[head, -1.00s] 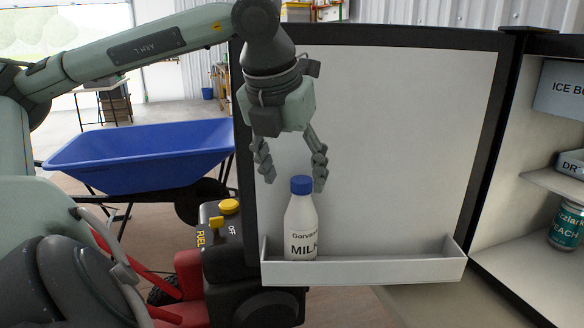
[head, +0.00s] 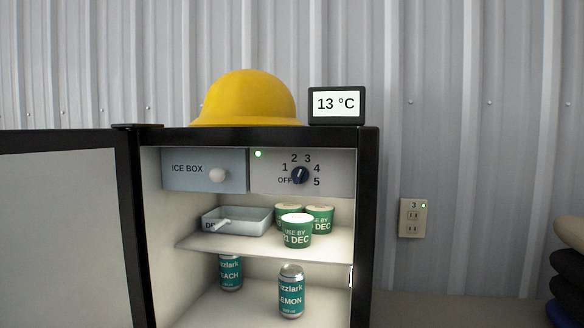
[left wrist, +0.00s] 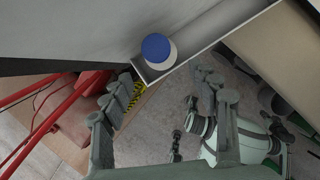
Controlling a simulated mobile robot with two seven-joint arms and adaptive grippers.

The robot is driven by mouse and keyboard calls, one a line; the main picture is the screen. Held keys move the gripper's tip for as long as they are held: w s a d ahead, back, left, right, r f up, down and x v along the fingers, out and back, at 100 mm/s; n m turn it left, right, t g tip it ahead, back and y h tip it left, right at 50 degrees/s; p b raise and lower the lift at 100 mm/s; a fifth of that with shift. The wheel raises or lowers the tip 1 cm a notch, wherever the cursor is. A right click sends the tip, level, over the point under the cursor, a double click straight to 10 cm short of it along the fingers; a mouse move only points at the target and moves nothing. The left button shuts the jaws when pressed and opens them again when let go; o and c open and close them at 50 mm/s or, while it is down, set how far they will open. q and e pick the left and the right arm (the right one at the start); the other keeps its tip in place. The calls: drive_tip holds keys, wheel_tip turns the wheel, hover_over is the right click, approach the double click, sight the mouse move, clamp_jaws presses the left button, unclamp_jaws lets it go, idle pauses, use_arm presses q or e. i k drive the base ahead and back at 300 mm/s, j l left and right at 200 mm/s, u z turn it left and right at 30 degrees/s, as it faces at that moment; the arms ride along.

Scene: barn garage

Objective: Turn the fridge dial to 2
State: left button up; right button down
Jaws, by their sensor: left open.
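The fridge dial (head: 299,175) is a dark round knob on the panel at the top right inside the open fridge (head: 368,220). OFF and the numbers 1 to 5 surround it. My left gripper (left wrist: 165,85) is open and empty in the left wrist view, just below the milk bottle's blue cap (left wrist: 156,47). It is out of the head view, away from the dial. Greenish-grey parts of my other arm seem to show at lower right in the left wrist view; its jaws are unclear.
The fridge door (head: 65,230) stands open at left. Left of the dial is the ice box (head: 187,185) with its round knob. Green tubs (head: 297,232), a small tray (head: 236,222) and cans stand below. A yellow hat (head: 246,100) and a 13 °C display (head: 337,105) sit on top.

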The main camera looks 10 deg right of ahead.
sight(301, 174)
drive_tip(key=k+l, duration=0.35)
drive_tip(key=l, duration=0.15)
drive_tip(key=k+l, duration=0.35)
drive_tip(key=l, duration=0.2)
